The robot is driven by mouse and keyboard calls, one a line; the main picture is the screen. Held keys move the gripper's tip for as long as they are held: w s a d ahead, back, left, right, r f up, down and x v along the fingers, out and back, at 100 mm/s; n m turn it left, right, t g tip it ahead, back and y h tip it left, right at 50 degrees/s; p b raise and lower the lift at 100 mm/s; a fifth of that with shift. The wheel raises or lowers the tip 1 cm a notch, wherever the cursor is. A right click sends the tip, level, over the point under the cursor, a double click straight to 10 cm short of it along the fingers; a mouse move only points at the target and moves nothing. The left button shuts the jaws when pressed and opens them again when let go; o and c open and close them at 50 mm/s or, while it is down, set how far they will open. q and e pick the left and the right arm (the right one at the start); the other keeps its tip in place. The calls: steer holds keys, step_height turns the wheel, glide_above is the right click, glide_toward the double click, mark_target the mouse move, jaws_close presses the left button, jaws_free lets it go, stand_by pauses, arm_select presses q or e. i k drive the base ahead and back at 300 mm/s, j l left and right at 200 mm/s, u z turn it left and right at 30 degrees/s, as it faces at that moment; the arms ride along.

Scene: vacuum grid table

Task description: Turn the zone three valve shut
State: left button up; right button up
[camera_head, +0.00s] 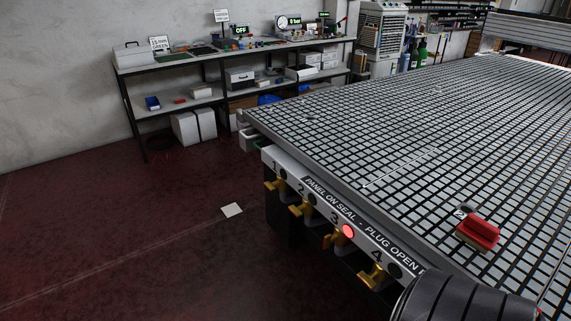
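The zone three valve (336,239) is a yellow handle under the number 3 on the front edge of the grid table (262,128). A red lamp (348,231) glows beside it, while the lamps by the other numbers are dark. Similar yellow valves sit at number 1 (275,185), number 2 (301,210) and number 4 (374,278). I cannot tell from the handle alone whether valve three is open or shut. Nothing touches it. Neither gripper shows; only a dark rounded part of my own arm fills the lower right corner.
A label strip (350,218) runs along the table edge. The floor left of the valves is otherwise clear. A workbench (185,60) stands behind.

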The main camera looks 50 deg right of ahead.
mark_target(327, 240)
steer(key=i+j+z, duration=0.1)
steer(key=i+z, duration=0.4)
steer(key=i+j+z, duration=0.3)
steer(key=i+z, duration=0.2)
steer(key=i+j+z, duration=0.5)
steer(key=k+l, duration=0.05)
steer(key=k, duration=0.05)
